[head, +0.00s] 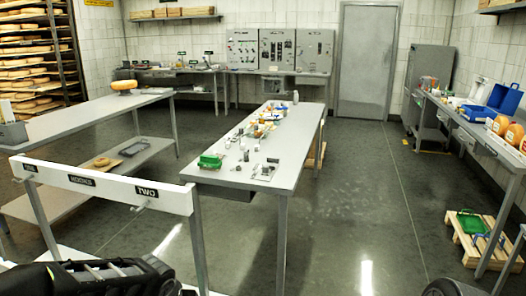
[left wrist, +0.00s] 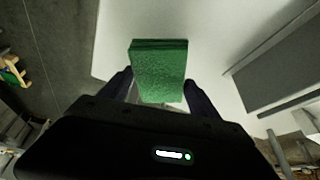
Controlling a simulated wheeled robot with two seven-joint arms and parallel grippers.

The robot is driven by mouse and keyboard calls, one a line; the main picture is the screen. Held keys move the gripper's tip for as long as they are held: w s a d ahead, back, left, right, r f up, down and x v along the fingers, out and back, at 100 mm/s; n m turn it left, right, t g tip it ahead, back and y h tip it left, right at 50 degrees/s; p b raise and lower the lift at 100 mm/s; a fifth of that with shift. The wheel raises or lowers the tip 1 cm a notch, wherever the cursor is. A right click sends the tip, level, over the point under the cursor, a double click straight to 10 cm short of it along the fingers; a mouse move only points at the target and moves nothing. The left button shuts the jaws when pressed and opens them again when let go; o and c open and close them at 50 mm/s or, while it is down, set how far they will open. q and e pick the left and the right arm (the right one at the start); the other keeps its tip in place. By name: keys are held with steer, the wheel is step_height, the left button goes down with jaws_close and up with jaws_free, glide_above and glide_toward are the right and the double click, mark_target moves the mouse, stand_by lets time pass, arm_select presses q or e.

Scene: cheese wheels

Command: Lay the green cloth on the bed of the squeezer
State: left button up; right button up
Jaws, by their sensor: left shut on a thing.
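The green cloth (left wrist: 159,70) shows in the left wrist view as a thick, folded block with a rough face. My left gripper (left wrist: 157,86) is shut on it, with a dark finger on each side. A pale flat surface (left wrist: 215,30) lies behind the cloth; I cannot tell how far below. In the head view dark parts of my own arms show along the bottom edge, but no fingertips. A small green thing (head: 210,160) lies on the near left corner of the middle table. I cannot make out the squeezer for certain. My right gripper is in neither view.
The middle table (head: 235,178) carries small grey parts (head: 265,171) and several coloured items farther back. A white rail (head: 110,184) marked TWO stands before me on the left. A wooden pallet with a green item (head: 472,223) is at right. Open floor (head: 350,190) lies between.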

arm_select(q)
step_height(320, 180, up, 7)
steer(key=p, duration=0.2)
steer(key=shift+p, duration=0.4)
step_height(320, 180, down, 7)
steer(key=b, duration=0.3)
steer(key=shift+f, duration=0.2)
steer(key=shift+r, duration=0.1)
stand_by(0.4)
stand_by(1.0)
